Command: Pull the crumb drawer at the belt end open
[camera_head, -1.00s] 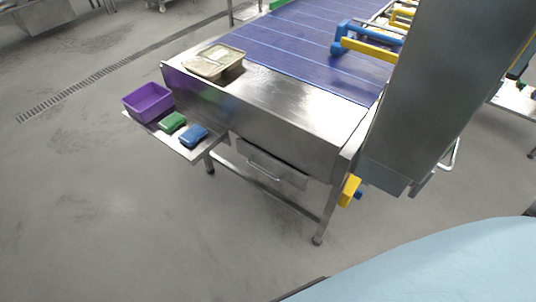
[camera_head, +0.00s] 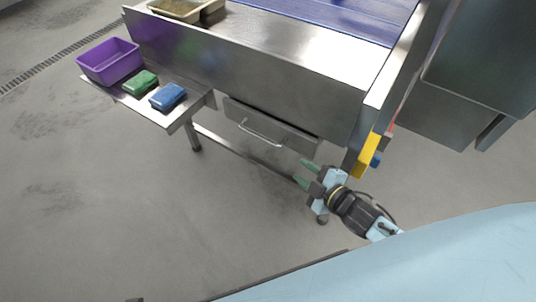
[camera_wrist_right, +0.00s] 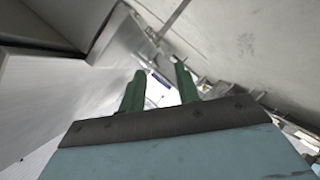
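The crumb drawer (camera_head: 270,128) is a grey metal front under the end of the belt table, with a bar handle (camera_head: 260,134) across it. It looks shut. My right gripper (camera_head: 302,173) is to the right of the handle and lower in the head view, apart from the drawer. Its two green fingers are spread with nothing between them. They also show in the right wrist view (camera_wrist_right: 160,90), with a gap between them. My left gripper is not in view.
A side shelf (camera_head: 176,122) holds a purple bin (camera_head: 110,62), a green sponge (camera_head: 140,83) and a blue sponge (camera_head: 168,97). A lower frame bar runs beneath the drawer. Floor in front is clear.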

